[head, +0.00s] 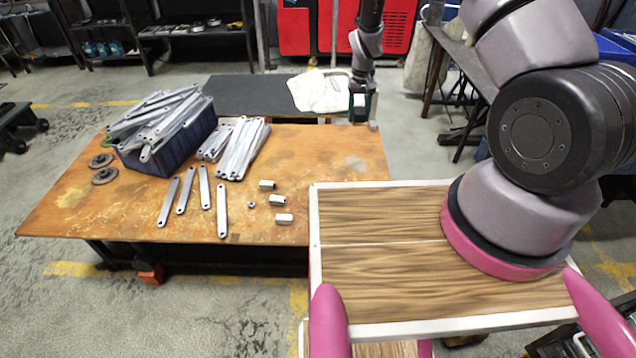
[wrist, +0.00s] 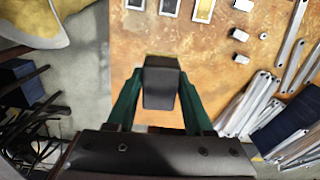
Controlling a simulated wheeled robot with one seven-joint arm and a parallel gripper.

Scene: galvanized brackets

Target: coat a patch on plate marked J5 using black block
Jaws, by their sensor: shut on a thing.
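My gripper (wrist: 160,80) has dark green fingers and is shut on a black block (wrist: 161,88), seen in the wrist view. In the head view my gripper (head: 362,104) hangs near the far right corner of the orange-brown table. Three small framed plates lie at the top edge of the wrist view: one at left (wrist: 135,4), a dark one in the middle (wrist: 170,7) and a yellowish one at right (wrist: 203,10). They are partly cut off, and I cannot read any marking, so I cannot tell which is J5. I cannot make them out in the head view.
The worktable (head: 290,160) carries a blue bin (head: 165,155) of metal bars, loose bars (head: 243,150), hex pieces (head: 277,200) and dark discs (head: 105,176). A white cloth (head: 318,92) lies on the dark surface behind. The table's right part looks mostly clear.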

